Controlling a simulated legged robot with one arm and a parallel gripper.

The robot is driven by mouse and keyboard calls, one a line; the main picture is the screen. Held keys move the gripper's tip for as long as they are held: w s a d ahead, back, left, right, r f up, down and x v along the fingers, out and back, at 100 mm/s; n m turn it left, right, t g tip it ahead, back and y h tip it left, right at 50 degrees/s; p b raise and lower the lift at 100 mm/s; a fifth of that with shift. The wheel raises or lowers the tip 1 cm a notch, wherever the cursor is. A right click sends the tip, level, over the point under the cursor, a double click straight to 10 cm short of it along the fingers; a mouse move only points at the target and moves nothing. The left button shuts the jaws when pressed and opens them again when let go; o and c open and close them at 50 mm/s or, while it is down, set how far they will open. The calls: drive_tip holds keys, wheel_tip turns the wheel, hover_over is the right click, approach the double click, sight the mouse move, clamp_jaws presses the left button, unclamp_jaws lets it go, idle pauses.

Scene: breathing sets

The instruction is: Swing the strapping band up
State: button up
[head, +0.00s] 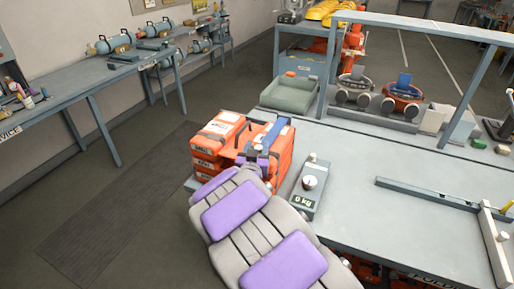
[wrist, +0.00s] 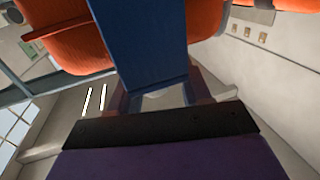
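The blue strapping band (head: 274,136) shows at the right side of the orange cases (head: 217,131) stacked on the bench. In the wrist view the band (wrist: 142,45) runs broad and flat from the top edge down to my gripper (wrist: 158,98). The fingers sit at either edge of the band's near end and appear closed on it. In the head view my gripper (head: 262,160) is in front of the orange case beneath the band, and my arm hides part of that case. An orange case (wrist: 68,42) also shows behind the band in the wrist view.
A grey frame (head: 420,28) rises over the bench, with breathing sets (head: 402,95) and a green tray (head: 290,93) at the back. The bench top (head: 355,165) is mostly clear.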

drive_tip(key=shift+d, duration=0.35)
drive_tip(key=c, duration=0.4)
drive_tip(key=shift+a, duration=0.1)
clamp_jaws()
drive_tip(key=shift+r, duration=0.15)
